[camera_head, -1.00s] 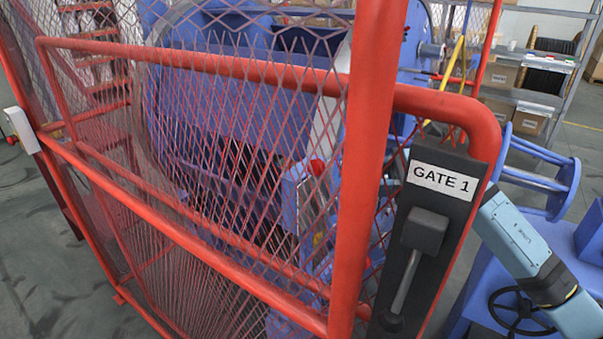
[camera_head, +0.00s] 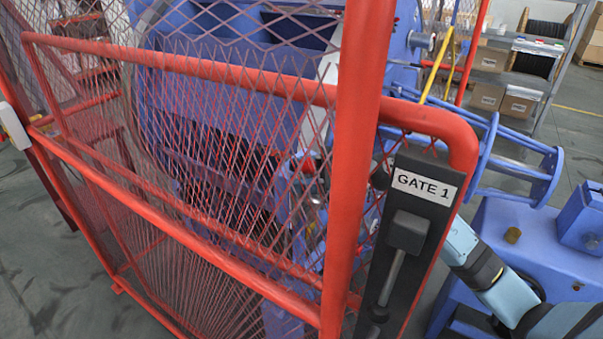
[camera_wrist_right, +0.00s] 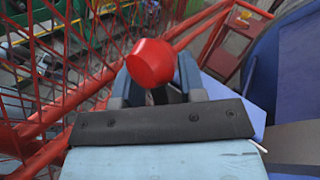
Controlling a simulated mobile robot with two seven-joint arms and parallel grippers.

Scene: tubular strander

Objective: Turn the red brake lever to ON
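The red knob of the brake lever (camera_head: 308,166) shows small behind the mesh in the head view, left of the thick red post. Its shaft and any ON marking cannot be made out. In the right wrist view the red knob (camera_wrist_right: 152,65) is large, in front of and between the fingers of my right gripper (camera_wrist_right: 161,92). The fingers stand apart on both sides of it; contact cannot be told. In the head view my right arm passes behind the gate's latch plate, which hides most of the gripper. My left gripper is not in view.
The red mesh gate (camera_head: 180,215) with its thick post (camera_head: 352,160) stands between the head camera and the blue machine (camera_head: 215,100). The dark GATE 1 latch plate (camera_head: 412,235) is close to my right arm. Shelves with boxes (camera_head: 519,103) stand at the back right.

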